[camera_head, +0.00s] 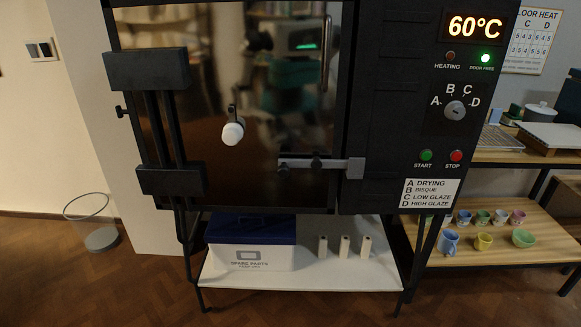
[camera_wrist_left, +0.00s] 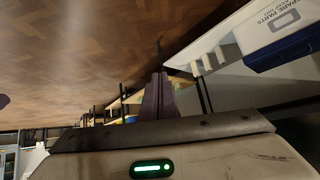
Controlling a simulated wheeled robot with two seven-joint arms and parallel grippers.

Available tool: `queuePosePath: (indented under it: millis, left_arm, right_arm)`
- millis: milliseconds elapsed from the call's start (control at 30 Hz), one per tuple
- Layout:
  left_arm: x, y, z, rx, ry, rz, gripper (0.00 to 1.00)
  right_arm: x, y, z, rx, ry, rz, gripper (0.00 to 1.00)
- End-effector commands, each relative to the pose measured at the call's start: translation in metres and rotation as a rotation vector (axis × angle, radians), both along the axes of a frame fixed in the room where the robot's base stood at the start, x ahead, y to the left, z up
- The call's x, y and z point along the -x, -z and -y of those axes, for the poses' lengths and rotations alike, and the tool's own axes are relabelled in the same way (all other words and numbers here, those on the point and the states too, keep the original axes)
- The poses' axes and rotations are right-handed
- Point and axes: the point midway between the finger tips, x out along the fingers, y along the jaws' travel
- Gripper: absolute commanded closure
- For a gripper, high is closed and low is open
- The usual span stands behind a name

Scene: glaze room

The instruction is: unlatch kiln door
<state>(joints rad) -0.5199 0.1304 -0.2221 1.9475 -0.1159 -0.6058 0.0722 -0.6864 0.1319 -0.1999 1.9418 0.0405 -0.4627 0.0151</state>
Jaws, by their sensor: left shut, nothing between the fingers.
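The kiln door (camera_head: 190,60) is a dark, glossy panel in the head view and looks shut. Its latch (camera_head: 300,163) is a grey horizontal bar with a dark knob, low on the door's right side. The bar reaches into a light grey keeper (camera_head: 356,168) on the frame. A vertical bar handle (camera_head: 327,55) is at the door's upper right, and a white knob (camera_head: 233,132) is near its middle. My left gripper (camera_wrist_left: 160,85) shows only in the left wrist view, its dark fingers together and empty, apart from the latch. My right gripper is in neither view.
The display (camera_head: 475,27) reads 60°C, and the green DOOR FREE lamp (camera_head: 486,58) is lit. A blue-lidded spare parts box (camera_head: 250,243) and several white posts stand on the shelf below. Shelves with cups (camera_head: 483,241) are at right; a wire bin (camera_head: 100,235) is at left.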

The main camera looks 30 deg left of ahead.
Motion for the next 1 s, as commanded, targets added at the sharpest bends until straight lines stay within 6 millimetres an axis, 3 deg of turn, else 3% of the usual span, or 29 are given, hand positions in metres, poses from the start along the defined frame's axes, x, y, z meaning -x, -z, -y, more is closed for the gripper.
queuePosePath:
  millis: [33,167,200,333,400,500,600,667,1000]
  left_arm:
    - [-0.040,-0.028,-0.008,-0.061,-0.009,0.057,1.00]
    - [-0.125,-0.107,-0.042,-0.236,-0.102,0.176,1.00]
    - [-0.146,-0.136,-0.053,-0.285,-0.146,0.216,1.00]
    - [-0.192,-0.232,-0.091,-0.405,-0.319,0.343,1.00]
    - [-0.203,-0.276,-0.107,-0.443,-0.409,0.400,1.00]
    - [-0.209,-0.323,-0.123,-0.474,-0.512,0.462,1.00]
    - [-0.210,-0.348,-0.132,-0.487,-0.570,0.496,1.00]
    - [-0.209,-0.354,-0.134,-0.490,-0.586,0.505,1.00]
    - [-0.210,-0.355,-0.136,-0.492,-0.590,0.505,1.00]
  right_arm:
    - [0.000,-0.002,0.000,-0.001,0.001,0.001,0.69]
    - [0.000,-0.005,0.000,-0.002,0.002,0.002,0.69]
    - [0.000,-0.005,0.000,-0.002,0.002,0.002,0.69]
    - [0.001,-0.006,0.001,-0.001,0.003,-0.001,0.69]
    - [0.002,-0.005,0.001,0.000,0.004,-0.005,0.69]
    - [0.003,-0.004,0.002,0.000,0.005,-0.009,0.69]
    - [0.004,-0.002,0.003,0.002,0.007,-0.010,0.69]
    - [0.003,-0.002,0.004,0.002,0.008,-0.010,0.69]
    - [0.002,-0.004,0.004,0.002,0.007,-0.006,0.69]
